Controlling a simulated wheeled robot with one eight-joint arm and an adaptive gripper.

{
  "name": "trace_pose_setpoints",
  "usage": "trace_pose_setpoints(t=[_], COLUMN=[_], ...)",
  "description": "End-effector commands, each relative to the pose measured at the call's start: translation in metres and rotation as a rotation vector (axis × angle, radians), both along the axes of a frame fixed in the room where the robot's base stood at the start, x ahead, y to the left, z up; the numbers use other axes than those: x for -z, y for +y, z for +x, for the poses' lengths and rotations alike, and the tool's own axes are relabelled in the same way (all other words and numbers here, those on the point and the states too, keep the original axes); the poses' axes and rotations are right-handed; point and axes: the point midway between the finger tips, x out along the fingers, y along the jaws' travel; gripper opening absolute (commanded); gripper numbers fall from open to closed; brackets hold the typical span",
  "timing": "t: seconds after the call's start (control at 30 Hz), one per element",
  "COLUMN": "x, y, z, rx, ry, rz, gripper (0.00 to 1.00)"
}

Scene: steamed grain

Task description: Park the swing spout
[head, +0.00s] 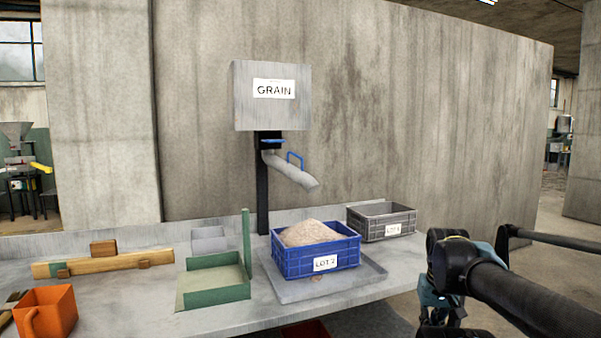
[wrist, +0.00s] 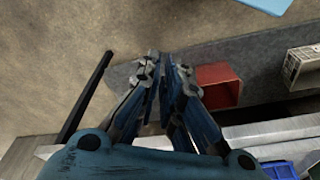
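The swing spout (head: 290,172) is a grey angled pipe under the grey box marked GRAIN (head: 270,112). It slopes down to the right, its mouth above the blue LOT 2 crate (head: 308,265), and carries a blue handle (head: 296,158). Pale grain (head: 308,233) is heaped in that crate. My gripper (head: 440,312) hangs at the lower right in the head view, well to the right of the spout and apart from it. In the wrist view its fingers (wrist: 160,75) come almost together with nothing seen between them. The spout is not seen in the wrist view.
A grey LOT crate (head: 385,222) stands right of the blue one. A green open tray (head: 212,280) with a tall post, an orange scoop (head: 45,312) and a wooden beam (head: 105,262) lie left. A red bin (wrist: 218,85) is below. Space before the spout is clear.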

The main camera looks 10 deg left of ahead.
Motion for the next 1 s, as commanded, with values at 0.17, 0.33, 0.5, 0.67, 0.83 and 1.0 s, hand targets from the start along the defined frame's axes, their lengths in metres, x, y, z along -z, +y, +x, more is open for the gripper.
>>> trace_pose_setpoints(t=[0.17, 0.33, 0.5, 0.67, 0.83, 1.0], x=[-0.013, -0.035, -0.058, -0.079, -0.102, -0.125], y=[0.014, 0.038, 0.062, 0.084, 0.104, 0.123], z=[0.013, 0.034, 0.059, 0.085, 0.114, 0.145], rx=[0.006, 0.013, 0.019, 0.022, 0.022, 0.019], ry=[0.010, 0.028, 0.043, 0.058, 0.070, 0.083], rz=[0.062, 0.171, 0.286, 0.395, 0.508, 0.623], gripper=[0.00, 0.00, 0.00, 0.00, 0.00, 0.00])
